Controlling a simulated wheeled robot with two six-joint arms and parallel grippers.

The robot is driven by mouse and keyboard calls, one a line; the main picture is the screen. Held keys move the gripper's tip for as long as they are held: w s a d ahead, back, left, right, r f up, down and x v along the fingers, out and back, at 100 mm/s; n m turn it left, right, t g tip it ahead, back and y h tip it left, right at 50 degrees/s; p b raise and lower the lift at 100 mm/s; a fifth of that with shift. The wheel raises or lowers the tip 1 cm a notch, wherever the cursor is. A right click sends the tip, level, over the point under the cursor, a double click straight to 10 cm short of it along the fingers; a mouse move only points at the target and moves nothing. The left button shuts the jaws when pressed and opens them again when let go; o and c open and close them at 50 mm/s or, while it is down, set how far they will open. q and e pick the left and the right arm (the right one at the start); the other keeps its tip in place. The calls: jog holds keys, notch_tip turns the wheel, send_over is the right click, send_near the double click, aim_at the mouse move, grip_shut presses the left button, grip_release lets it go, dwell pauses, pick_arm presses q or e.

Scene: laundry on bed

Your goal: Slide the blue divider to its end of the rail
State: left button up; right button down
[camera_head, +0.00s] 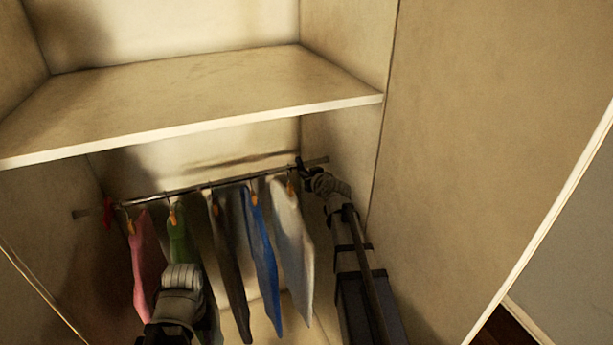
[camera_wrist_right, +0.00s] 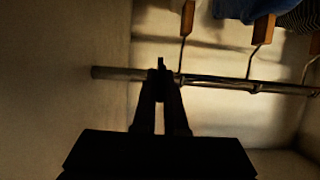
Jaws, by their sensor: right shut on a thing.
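The metal rail (camera_head: 180,191) runs across the closet under the shelf. My right gripper (camera_head: 304,168) is at the rail near its right end, and in the right wrist view its fingers (camera_wrist_right: 161,82) reach up to the rail. They are shut on a small dark piece (camera_wrist_right: 161,64) on the rail, which I take as the blue divider; its colour is lost in shadow. A red piece (camera_head: 107,212) sits near the rail's left end. Part of my left arm shows at the bottom in the head view, but its fingertips cannot be made out.
Several garments hang on the rail left of my right gripper: pink (camera_head: 146,258), green, dark, blue (camera_head: 259,250) and pale grey (camera_head: 292,245). The shelf (camera_head: 190,95) is above, and the closet's side wall (camera_head: 345,150) is close on the right. A short bare rail stretch (camera_wrist_right: 110,73) lies beyond the fingers.

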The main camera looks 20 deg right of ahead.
jog(key=d, duration=0.3)
jog(key=shift+s+d, duration=0.15)
jog(key=shift+d, duration=0.15)
jog(key=c, duration=1)
grip_release()
jog(key=shift+o, duration=0.2)
jog(key=shift+a, duration=0.1)
jog(key=p+v, duration=0.3)
jog(key=v, duration=0.4)
jog(key=shift+s, duration=0.4)
jog(key=shift+r, duration=0.1)
